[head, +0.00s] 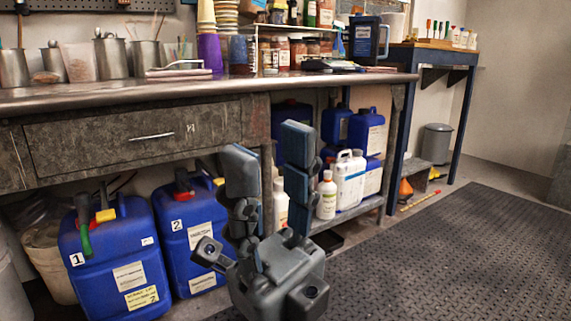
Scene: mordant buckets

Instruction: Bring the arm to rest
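My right gripper (268,158) is in the lower middle of the head view, in front of the workbench. Its two dark fingers point up and stand apart with nothing between them, so it is open and empty. The bench front and the shelf under it show behind the fingers. My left gripper is not in view.
A workbench (180,90) with a drawer crosses the view, with cups, jars and tools on top. Blue canisters marked 1 (112,262) and 2 (190,240) stand under it at left. A lower shelf (345,215) holds bottles. The black floor mat (450,255) at right is clear.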

